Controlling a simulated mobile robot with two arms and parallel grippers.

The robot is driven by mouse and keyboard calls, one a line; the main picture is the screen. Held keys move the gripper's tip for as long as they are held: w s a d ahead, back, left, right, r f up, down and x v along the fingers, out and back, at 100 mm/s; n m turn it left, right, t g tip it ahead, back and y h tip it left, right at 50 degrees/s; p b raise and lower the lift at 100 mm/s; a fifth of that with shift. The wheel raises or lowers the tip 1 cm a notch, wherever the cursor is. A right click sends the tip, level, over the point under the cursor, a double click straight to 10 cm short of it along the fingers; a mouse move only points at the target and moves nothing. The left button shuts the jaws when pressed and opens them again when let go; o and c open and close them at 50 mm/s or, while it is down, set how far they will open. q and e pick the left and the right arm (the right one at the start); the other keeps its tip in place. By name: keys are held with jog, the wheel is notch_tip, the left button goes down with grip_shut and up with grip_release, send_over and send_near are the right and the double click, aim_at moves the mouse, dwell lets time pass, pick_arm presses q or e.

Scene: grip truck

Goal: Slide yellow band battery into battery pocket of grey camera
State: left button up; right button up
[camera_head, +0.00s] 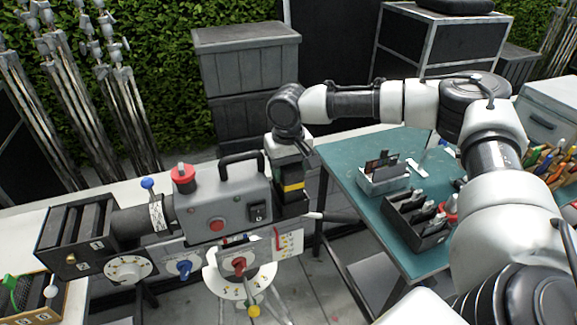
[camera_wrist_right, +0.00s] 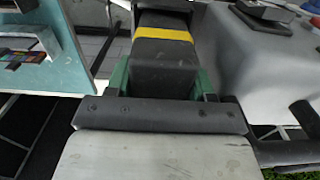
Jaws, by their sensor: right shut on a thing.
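The grey camera (camera_head: 225,205) stands at the centre left, with a black lens hood, a red knob and a top handle. A black box-like part (camera_head: 293,208), which looks like the battery pocket, is at its right end. My right gripper (camera_head: 290,158) is shut on the dark yellow band battery (camera_head: 292,187), directly above that part. In the wrist view the battery (camera_wrist_right: 165,70) sits between green-edged fingers (camera_wrist_right: 160,88), beside the grey camera body (camera_wrist_right: 265,65). I cannot tell whether the battery's lower end is inside the pocket. My left gripper is out of view.
A teal table (camera_head: 345,165) on the right holds a grey bin (camera_head: 384,180) and a black divided tray (camera_head: 418,225). Dials and coloured knobs (camera_head: 240,265) sit below the camera. Grey crates (camera_head: 247,80) and metal stands (camera_head: 85,90) are behind.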

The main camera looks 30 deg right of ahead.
jog(key=shift+f, duration=0.45)
jog(key=o, duration=1.3)
notch_tip(320, 180, up, 11)
jog(key=b, duration=0.2)
jog(key=shift+f+b, duration=0.1)
jog(key=shift+b, duration=0.3)
